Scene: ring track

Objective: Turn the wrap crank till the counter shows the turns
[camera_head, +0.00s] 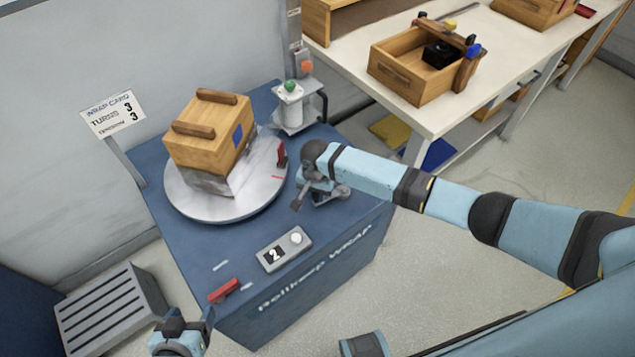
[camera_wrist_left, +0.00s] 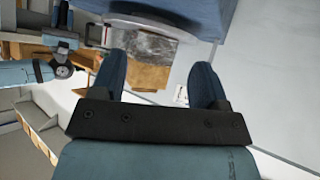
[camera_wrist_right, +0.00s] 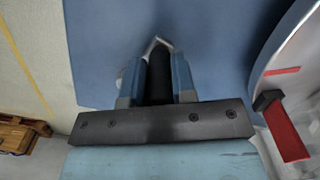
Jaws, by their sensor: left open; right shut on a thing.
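A round grey turntable (camera_head: 225,203) on the blue wrap machine (camera_head: 215,262) carries a wooden box (camera_head: 205,140), whose lower part is covered in grey film. The counter (camera_head: 284,250) on the front of the top reads 2. The card (camera_head: 113,114) on a post at the left shows 3 for turns and 3 on the line below. My right gripper (camera_head: 305,190) is shut on the wrap crank, right of the turntable; its black grip (camera_wrist_right: 160,75) stands between the fingers in the right wrist view. My left gripper (camera_head: 187,325) is open and empty, near the machine's front left corner.
A red lever (camera_head: 223,291) lies at the front edge. A film post with a green top (camera_head: 290,100) stands behind the turntable. A white bench (camera_head: 440,110) at the back right holds an open wooden crate (camera_head: 400,75). A grey slatted box (camera_head: 110,305) stands on the floor at left.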

